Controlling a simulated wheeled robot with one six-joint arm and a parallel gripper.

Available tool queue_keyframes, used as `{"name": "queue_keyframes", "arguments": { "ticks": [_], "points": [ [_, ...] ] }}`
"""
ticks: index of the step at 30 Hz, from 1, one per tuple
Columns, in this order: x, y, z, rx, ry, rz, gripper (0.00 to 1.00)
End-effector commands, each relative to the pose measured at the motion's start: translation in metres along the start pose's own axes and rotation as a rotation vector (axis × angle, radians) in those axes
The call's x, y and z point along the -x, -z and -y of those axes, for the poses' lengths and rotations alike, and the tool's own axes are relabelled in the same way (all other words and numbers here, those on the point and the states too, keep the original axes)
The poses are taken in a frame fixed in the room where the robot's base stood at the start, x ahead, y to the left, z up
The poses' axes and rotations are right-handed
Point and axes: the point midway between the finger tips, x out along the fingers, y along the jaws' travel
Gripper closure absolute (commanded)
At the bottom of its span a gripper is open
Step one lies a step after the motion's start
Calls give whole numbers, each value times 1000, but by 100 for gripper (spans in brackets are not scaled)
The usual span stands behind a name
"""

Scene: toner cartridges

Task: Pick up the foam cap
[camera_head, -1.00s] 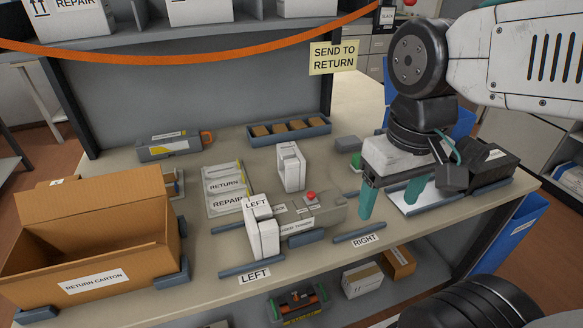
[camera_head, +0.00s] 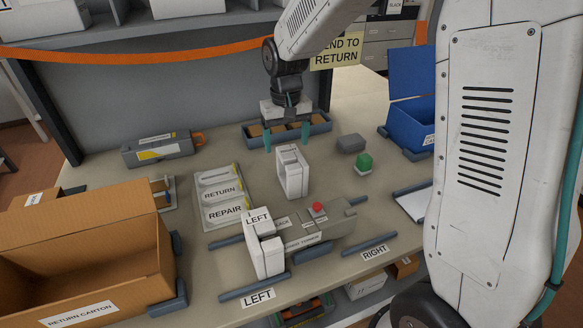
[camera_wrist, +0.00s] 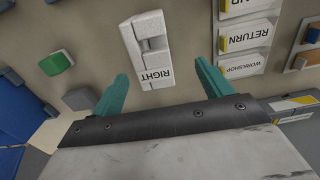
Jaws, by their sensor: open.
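A white foam cap (camera_head: 291,182) stands loose on the bench behind the grey toner cartridge (camera_head: 335,228). In the wrist view this cap (camera_wrist: 150,40) bears the label RIGHT and lies ahead of my fingers, between their lines. My gripper (camera_head: 287,138) is open and empty, just behind and above the cap in the head view. Its two teal fingers also show in the wrist view (camera_wrist: 161,75), one to each side of the cap's labelled end. I cannot tell the exact height gap. A second white foam cap (camera_head: 267,255), labelled LEFT, sits at the cartridge's left end.
A blue-grey tray (camera_head: 258,144) with brown blocks lies behind the cap, under my gripper. RETURN and REPAIR plates (camera_head: 223,198) and an open carton (camera_head: 90,225) are left.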

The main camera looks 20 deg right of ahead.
Motion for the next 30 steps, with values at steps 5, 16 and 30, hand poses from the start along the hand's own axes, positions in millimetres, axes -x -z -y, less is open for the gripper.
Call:
{"name": "queue_keyframes", "arguments": {
  "ticks": [5,16,30],
  "points": [
    [-20,0,-13,-24,0,0,22],
    [-70,-4,-19,-27,0,2,22],
    [-76,-4,-17,-24,0,-2,61]
  ]
}}
